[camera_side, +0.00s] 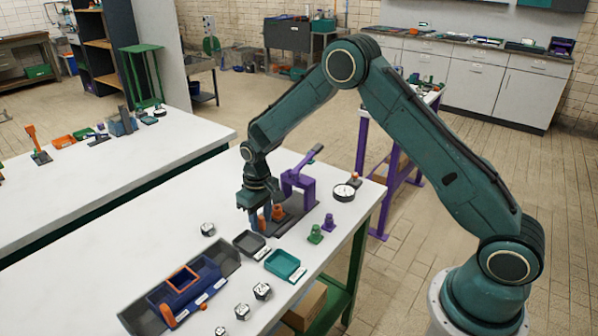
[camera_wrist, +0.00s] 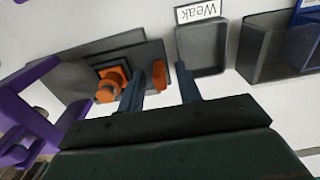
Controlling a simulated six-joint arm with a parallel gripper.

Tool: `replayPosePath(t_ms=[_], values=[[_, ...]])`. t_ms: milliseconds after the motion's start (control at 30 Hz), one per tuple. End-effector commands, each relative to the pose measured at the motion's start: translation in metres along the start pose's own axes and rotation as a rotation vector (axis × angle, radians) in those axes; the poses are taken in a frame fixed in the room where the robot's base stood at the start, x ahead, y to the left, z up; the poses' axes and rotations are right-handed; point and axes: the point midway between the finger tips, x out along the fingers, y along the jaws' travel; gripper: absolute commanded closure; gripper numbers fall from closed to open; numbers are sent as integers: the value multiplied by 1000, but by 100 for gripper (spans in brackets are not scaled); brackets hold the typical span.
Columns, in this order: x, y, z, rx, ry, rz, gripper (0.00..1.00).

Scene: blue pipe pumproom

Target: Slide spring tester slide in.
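The spring tester stands on the white bench with a purple lever press (camera_side: 297,186) over a dark base. In the wrist view, its purple frame (camera_wrist: 25,125) is at left. A grey slide plate (camera_wrist: 128,58) sticks out of the base toward my gripper. It carries an orange round piece (camera_wrist: 111,84) and, at its outer end, an orange knob (camera_wrist: 159,74). My gripper (camera_wrist: 160,69) points down at this outer end, its two blue-grey fingers apart. The knob lies between the fingers in the picture, with gaps visible on both sides. In the side view, my gripper (camera_side: 260,214) partly hides the slide.
A grey tray labelled "Weak" (camera_wrist: 201,48) lies just beside the right finger. A teal tray (camera_side: 285,264) and a long dark tray (camera_side: 140,312) with a blue box lie nearer the front. A white dial (camera_side: 344,192) and small purple and green pieces stand right of the press.

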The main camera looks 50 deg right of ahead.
Motion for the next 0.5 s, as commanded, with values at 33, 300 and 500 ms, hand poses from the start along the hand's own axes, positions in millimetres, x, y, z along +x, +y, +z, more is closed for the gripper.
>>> replayPosePath(t_ms=[33,300,500], values=[[0,0,0,0,0,0,67],[0,0,0,0,0,0,100],[-1,5,0,2,0,0,100]])
